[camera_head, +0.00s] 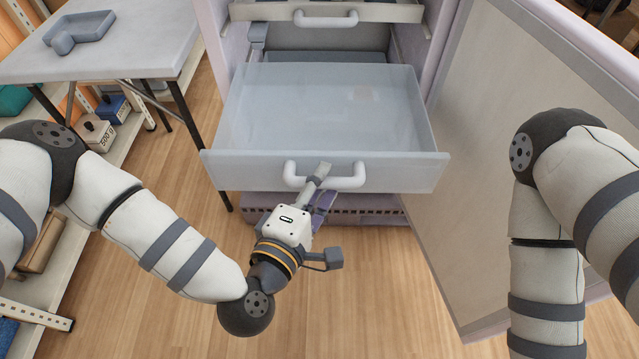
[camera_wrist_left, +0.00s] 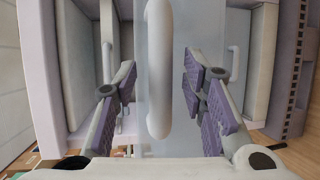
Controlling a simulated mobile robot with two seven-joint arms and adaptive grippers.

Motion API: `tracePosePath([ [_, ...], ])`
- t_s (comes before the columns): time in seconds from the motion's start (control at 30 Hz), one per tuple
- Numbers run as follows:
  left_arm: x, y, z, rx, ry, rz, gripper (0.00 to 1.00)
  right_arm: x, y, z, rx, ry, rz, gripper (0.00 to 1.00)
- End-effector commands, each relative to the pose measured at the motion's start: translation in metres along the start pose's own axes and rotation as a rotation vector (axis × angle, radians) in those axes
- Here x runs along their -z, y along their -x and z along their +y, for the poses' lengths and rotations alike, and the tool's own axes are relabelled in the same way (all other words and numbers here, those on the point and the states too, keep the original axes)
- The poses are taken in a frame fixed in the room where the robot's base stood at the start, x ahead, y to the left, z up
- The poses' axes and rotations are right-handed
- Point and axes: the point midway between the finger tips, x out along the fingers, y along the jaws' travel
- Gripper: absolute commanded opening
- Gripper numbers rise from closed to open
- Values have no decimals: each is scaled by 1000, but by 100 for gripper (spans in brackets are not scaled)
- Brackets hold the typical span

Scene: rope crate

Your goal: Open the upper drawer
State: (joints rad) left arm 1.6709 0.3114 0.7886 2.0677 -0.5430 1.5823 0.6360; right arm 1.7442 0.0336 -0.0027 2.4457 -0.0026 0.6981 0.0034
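A pale grey-blue drawer (camera_head: 325,110) stands pulled far out of the cabinet, and it looks empty. Its white bar handle (camera_head: 345,176) is on the front panel. My left gripper (camera_head: 318,180) is at this handle, coming from below. In the left wrist view the handle (camera_wrist_left: 159,70) stands between the two spread purple-padded fingers of the gripper (camera_wrist_left: 160,95), with a gap on each side. Another drawer front (camera_head: 285,12) with a handle shows higher in the cabinet. I cannot tell from the pictures which one the task calls upper. My right gripper is out of view.
The cabinet's door (camera_head: 520,130) stands open at the right, near my right arm. At the left are a grey table (camera_head: 140,40) with a tray (camera_head: 88,28) and shelving with boxes. A further handle (camera_wrist_left: 235,62) shows in the left wrist view. Bare wooden floor lies in front.

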Motion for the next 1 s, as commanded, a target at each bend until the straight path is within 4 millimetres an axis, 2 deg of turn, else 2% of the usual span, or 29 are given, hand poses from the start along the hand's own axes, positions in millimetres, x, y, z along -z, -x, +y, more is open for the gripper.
tracePosePath([
  [0.17,0,1,0,1,-1,0,38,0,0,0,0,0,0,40],
  [0.23,0,8,-1,3,-1,-1,38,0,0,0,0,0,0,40],
  [0.5,0,78,-2,6,1,-2,38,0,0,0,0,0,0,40],
  [0.7,0,114,-1,3,0,-1,38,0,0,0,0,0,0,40],
  [1.0,0,120,0,0,0,0,38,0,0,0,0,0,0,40],
])
